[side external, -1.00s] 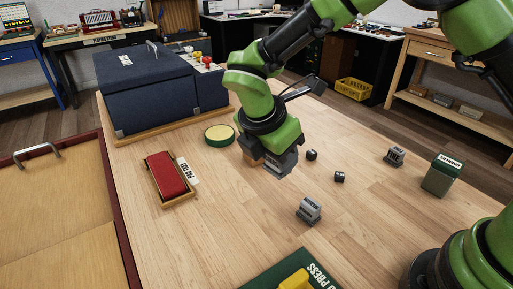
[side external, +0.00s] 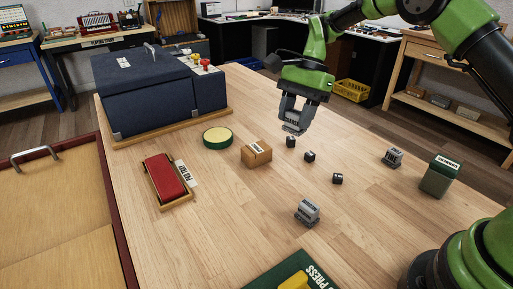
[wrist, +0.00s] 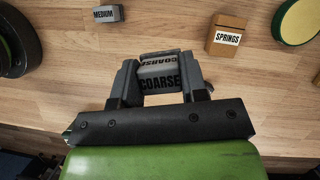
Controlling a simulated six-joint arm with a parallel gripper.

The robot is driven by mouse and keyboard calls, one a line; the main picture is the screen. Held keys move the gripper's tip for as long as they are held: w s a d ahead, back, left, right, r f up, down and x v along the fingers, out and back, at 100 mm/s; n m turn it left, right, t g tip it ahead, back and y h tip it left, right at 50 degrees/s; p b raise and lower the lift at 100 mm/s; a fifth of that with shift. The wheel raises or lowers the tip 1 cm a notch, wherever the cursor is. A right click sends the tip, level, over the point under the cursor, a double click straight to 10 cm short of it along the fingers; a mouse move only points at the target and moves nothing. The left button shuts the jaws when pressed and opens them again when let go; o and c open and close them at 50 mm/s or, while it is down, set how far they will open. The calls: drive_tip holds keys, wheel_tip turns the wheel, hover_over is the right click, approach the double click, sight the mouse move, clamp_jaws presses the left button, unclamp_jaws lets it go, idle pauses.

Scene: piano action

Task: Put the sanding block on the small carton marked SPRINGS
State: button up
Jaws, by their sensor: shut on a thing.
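My gripper (side external: 293,118) is shut on a grey sanding block (side external: 294,127), raised above the bench. In the wrist view the held block (wrist: 160,77) reads COARSE and sits between the two fingers. The small brown carton (side external: 256,153) stands on the bench, left of and nearer the camera than my gripper. In the wrist view the carton (wrist: 227,37) reads SPRINGS and lies beyond the block to the upper right, apart from it. The carton's top looks clear.
A grey block marked MEDIUM (wrist: 108,14) shows in the wrist view. A green-rimmed round tin (side external: 218,136) and a red pad (side external: 170,177) lie left of the carton.

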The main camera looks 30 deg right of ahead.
drive_tip(key=w+a+m+t+h, duration=0.2)
drive_tip(key=w+m+t, duration=0.3)
drive_tip(key=w+m, duration=0.6)
drive_tip(key=m, duration=0.5)
approach(251, 146)
drive_tip(key=shift+h, duration=0.3)
drive_tip(key=x, duration=0.5)
drive_tip(key=shift+w+a+f, duration=0.1)
drive_tip(key=shift+a+f, duration=0.1)
drive_tip(key=shift+a, duration=0.05)
drive_tip(key=shift+f, duration=0.1)
drive_tip(key=o, duration=0.9)
drive_tip(key=v, duration=1.2)
